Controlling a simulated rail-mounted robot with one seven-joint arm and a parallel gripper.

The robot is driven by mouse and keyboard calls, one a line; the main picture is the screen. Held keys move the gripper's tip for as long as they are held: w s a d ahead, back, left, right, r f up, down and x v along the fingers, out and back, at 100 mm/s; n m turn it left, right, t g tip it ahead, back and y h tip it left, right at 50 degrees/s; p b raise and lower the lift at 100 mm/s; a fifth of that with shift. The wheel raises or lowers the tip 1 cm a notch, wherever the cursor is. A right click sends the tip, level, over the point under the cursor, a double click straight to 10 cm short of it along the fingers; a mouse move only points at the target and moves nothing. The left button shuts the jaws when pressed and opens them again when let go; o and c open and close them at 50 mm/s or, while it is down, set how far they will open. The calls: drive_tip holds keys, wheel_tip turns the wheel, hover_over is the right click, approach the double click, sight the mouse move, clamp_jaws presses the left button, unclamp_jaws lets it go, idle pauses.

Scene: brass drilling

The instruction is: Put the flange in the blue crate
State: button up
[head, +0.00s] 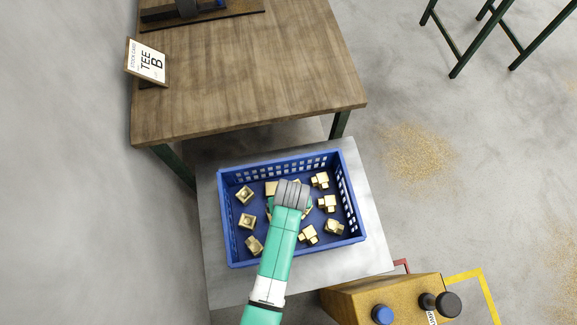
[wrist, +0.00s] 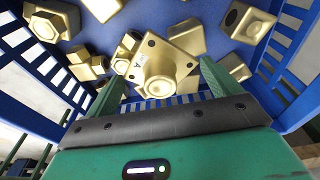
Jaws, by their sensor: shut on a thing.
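The blue crate (head: 232,232) stands on a grey metal surface, and its walls surround the wrist view (wrist: 285,45). My gripper (wrist: 160,85) points down into the crate, its two green fingers on either side of a brass flange. The flange (wrist: 158,68) has a square plate with dark corner holes, a round boss and a small label reading A. My gripper is shut on it. I cannot tell whether the flange touches the crate floor or the fittings around it. In the head view my wrist hides most of the gripper and the flange.
Several brass fittings lie in the crate on both sides, such as a tee (head: 309,234) and a block (head: 247,221). A wooden table (head: 240,75) with a sign (head: 147,62) reading TEE B stands behind. A yellow box with knobs (head: 375,295) is at front right.

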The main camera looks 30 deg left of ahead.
drive_tip(key=shift+f+b, duration=0.3)
drive_tip(key=shift+f, duration=1.25)
drive_tip(key=shift+f, duration=0.15)
drive_tip(key=o, duration=1.1)
drive_tip(key=shift+o, duration=0.2)
wheel_tip(320, 180, up, 12)
drive_tip(key=s+d+p, duration=0.1)
drive_tip(key=p, duration=0.2)
drive_tip(key=shift+s, duration=0.2)
drive_tip(key=shift+d, duration=0.1)
